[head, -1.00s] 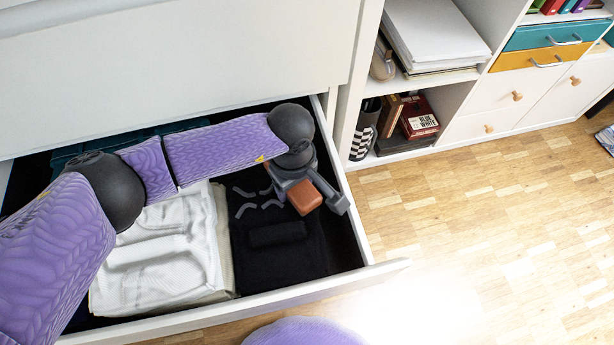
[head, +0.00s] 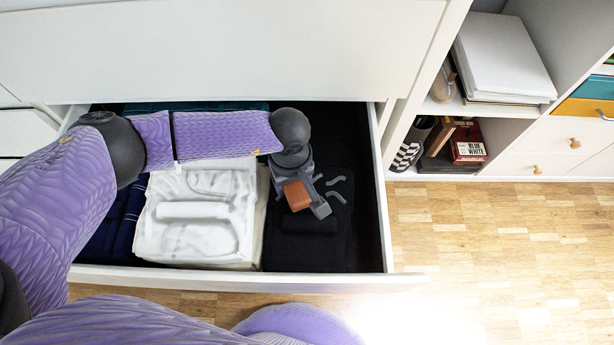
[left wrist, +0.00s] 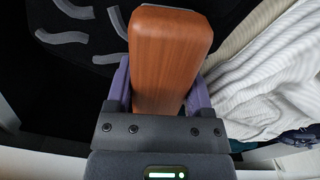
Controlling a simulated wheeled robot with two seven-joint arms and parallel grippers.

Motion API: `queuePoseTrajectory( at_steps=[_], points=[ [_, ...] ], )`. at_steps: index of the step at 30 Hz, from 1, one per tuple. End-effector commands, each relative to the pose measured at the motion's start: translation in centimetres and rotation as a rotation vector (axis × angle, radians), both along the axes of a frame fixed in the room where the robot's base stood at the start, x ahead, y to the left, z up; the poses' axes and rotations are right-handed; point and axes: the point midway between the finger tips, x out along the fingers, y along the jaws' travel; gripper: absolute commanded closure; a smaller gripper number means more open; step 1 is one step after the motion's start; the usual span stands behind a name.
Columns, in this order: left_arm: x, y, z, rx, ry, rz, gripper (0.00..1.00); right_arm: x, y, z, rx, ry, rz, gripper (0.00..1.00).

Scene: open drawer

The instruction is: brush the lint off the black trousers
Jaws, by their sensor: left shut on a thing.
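The folded black trousers (head: 312,245) lie at the right end of the open drawer (head: 250,279). Several grey curved lint strips (head: 336,197) lie on their back part; they also show at the upper left of the left wrist view (left wrist: 62,38). My left gripper (head: 308,192) is shut on a brush with a reddish-brown wooden back (head: 297,195), over the left part of the trousers. The brush fills the middle of the left wrist view (left wrist: 170,60). Its underside is hidden, and I cannot tell whether it touches the cloth. My right gripper is out of view.
White folded knitwear (head: 195,235) lies left of the trousers, with dark blue clothes (head: 120,225) farther left. The drawer's right wall (head: 381,190) stands close beside the trousers. A white shelf unit with books (head: 468,141) stands right. The wooden floor (head: 500,240) is clear.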

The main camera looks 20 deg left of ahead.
Motion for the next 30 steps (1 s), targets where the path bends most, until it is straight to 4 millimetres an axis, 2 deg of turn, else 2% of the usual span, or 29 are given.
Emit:
queuePoseTrajectory(
  at_steps=[9, 22, 30],
  points=[
    [-0.2, 0.4, -0.1, 0.009, 0.007, 0.002, 1.0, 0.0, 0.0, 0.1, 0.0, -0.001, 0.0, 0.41],
    [0.0, 0.1, 5.9, 0.002, -0.005, 0.001, 1.0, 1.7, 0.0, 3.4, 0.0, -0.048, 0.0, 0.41],
    [0.0, 0.1, 5.9, 0.001, 0.001, 0.0, 1.0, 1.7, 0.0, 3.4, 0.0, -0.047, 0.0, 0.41]
  ],
)
